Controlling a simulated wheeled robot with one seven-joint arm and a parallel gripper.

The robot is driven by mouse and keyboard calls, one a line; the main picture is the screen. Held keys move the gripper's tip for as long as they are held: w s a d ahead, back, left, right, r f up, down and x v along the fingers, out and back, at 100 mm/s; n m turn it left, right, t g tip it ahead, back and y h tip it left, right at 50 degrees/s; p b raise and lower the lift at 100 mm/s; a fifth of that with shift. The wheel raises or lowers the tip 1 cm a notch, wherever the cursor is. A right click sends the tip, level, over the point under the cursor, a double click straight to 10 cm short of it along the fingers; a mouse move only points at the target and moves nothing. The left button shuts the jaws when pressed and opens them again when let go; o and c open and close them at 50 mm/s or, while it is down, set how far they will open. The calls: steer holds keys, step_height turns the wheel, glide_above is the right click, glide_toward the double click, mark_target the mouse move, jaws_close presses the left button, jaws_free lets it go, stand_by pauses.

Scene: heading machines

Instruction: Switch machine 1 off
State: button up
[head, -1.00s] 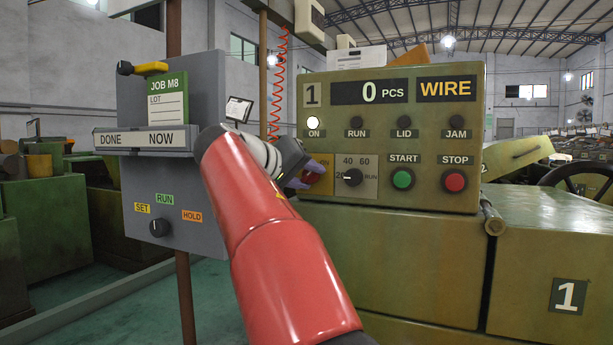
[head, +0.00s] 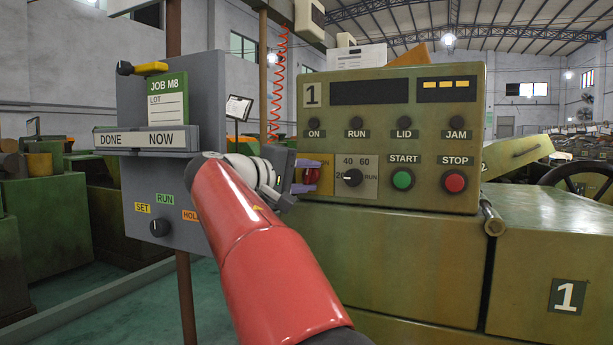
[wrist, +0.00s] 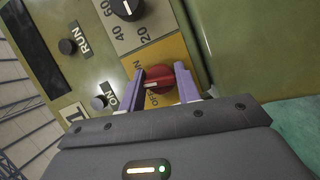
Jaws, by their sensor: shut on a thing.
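The machine 1 control panel (head: 390,120) is green, with a red rotary switch (head: 312,176) on a yellow plate at its lower left. My gripper (head: 307,175) has its purple fingers on either side of the red knob. In the wrist view my gripper (wrist: 166,78) is shut on the red switch (wrist: 157,80), whose white mark points left, toward a partly covered OFF label. The ON lamp (head: 313,123) is dark. The counter display (head: 355,91) is blank, and the small display (head: 447,89) shows yellow dashes.
Beside the switch is a black speed dial (head: 353,177), then a green START button (head: 403,179) and a red STOP button (head: 454,182). A grey board (head: 165,220) with a SET/RUN/HOLD knob (head: 159,227) stands left of my arm.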

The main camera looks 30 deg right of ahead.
steer(key=n+h, duration=0.1)
steer(key=n, duration=0.4)
steer(key=shift+f+h+b, duration=0.15)
steer(key=shift+h+b, duration=0.15)
steer(key=shift+h, duration=0.1)
steer(key=n+t, duration=0.1)
steer(key=n, duration=0.2)
steer(key=n+t+h, duration=0.1)
steer(key=n, duration=0.2)
steer(key=shift+n+t+b, duration=0.3)
steer(key=shift+t+b, duration=0.05)
steer(key=shift+t, duration=0.05)
steer(key=shift+n, duration=0.3)
steer(key=o, duration=1)
steer(key=b+v, duration=0.1)
steer(key=v, duration=0.7)
steer(key=shift+d, duration=0.1)
